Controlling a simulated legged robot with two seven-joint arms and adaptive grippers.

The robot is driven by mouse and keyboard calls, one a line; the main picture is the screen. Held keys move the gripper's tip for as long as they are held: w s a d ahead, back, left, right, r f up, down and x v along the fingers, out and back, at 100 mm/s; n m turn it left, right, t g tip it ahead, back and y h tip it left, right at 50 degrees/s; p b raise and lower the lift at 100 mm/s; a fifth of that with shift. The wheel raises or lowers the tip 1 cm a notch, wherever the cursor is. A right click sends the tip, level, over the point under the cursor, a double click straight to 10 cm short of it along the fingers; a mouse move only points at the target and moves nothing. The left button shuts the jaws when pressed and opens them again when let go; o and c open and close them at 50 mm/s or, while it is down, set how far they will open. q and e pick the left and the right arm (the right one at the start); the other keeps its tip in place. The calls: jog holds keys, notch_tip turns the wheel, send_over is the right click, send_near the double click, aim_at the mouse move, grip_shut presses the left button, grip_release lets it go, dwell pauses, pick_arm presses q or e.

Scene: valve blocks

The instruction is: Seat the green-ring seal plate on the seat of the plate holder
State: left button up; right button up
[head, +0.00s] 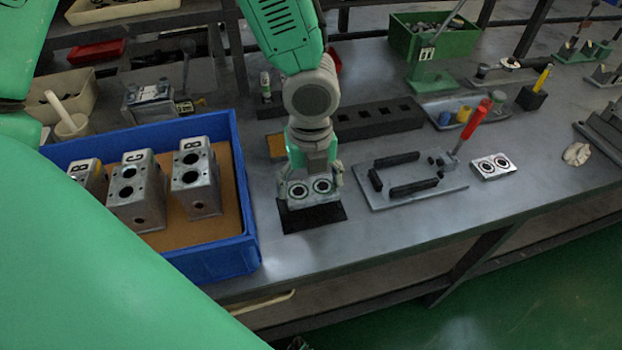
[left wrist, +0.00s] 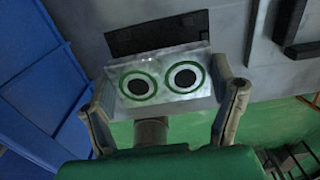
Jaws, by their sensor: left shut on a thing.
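My left gripper (head: 310,180) is shut on the green-ring seal plate (head: 309,189), one finger at each end. The plate is a small silvery block with two dark holes. In the left wrist view the plate (left wrist: 162,82) shows green rings around both holes, between the fingers (left wrist: 164,100). The plate is above or by a black pad (head: 312,218); I cannot tell the gap. To the right, a grey base with black rails and a red-handled clamp (head: 455,184) looks like the plate holder; its middle is bare. My right gripper is not in view.
A blue tray (head: 243,205) with metal blocks stands on the left. A second two-ring plate (head: 493,167) lies right of the clamp base. A black slotted bar (head: 375,120) and a green bin (head: 435,40) are behind. The bench's front edge is close.

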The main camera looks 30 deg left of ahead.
aim_at(310, 198)
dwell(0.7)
pick_arm(q)
jog(key=shift+p, duration=0.4)
jog(key=shift+p, duration=0.35)
jog(key=shift+f+b, duration=1.25)
jog(key=shift+f, duration=0.95)
jog(key=o, duration=1.4)
jog(key=shift+o, duration=0.2)
